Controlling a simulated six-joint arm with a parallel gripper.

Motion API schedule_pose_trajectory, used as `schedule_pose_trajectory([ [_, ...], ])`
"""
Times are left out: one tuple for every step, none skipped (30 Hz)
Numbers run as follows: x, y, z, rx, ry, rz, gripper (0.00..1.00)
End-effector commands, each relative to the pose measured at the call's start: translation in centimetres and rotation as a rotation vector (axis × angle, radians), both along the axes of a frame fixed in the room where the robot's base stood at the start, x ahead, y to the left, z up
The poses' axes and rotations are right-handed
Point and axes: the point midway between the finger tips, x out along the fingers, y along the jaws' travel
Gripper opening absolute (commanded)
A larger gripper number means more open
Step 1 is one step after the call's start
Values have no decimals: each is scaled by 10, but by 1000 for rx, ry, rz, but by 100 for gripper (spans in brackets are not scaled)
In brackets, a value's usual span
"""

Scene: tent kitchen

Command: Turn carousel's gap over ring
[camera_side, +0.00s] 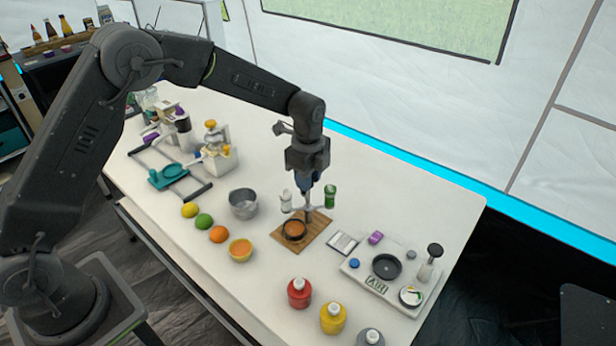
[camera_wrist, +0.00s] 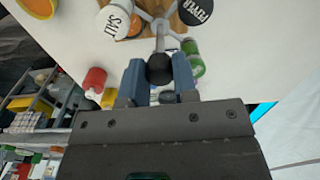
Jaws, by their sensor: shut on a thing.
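The carousel (camera_side: 308,208) stands on a wooden board (camera_side: 316,234), with grey arms (camera_wrist: 160,28) spreading from its centre. It bears a white salt jar (camera_wrist: 113,23), a dark-topped pepper jar (camera_wrist: 195,11) and a green jar (camera_wrist: 194,62). The green jar (camera_side: 330,195) and a white jar (camera_side: 286,200) also show in the side view. A dark ring (camera_side: 294,229) with orange inside lies at the board's front left. My gripper (camera_wrist: 159,82) is shut on the carousel's black knob (camera_wrist: 160,68), pointing down. The gap's exact direction over the ring is hard to tell.
A metal bowl (camera_side: 243,204) and an orange-filled bowl (camera_side: 240,250) stand left of the board, near several fruits. A white card (camera_side: 342,243) and a grey scale tray (camera_side: 385,280) lie at right. Red (camera_side: 299,293) and yellow (camera_side: 333,318) bottles stand in front.

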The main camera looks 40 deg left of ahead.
Motion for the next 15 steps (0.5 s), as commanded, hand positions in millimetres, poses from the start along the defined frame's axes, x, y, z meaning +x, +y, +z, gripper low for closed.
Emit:
schedule_pose_trajectory([
  [0,0,0,-1,-1,-43,3],
  [0,0,0,-1,-1,-72,3],
  [0,0,0,-1,-1,-110,3],
  [0,-1,0,-1,-1,-138,3],
  [0,-1,0,-1,-1,-167,3],
  [0,-1,0,-1,-1,-205,3],
  [0,-1,0,-1,-1,-233,3],
  [0,-1,1,-1,-2,-262,3],
  [0,-1,1,-1,-2,-300,3],
  [0,-1,1,-1,-2,-328,3],
  [0,-1,1,-1,-2,-356,3],
  [0,-1,1,-1,-2,-393,3],
  [0,-1,1,-1,-2,-421,3],
  [0,-1,1,-1,-2,-447,3],
  [0,-1,1,-1,-2,-482,3],
])
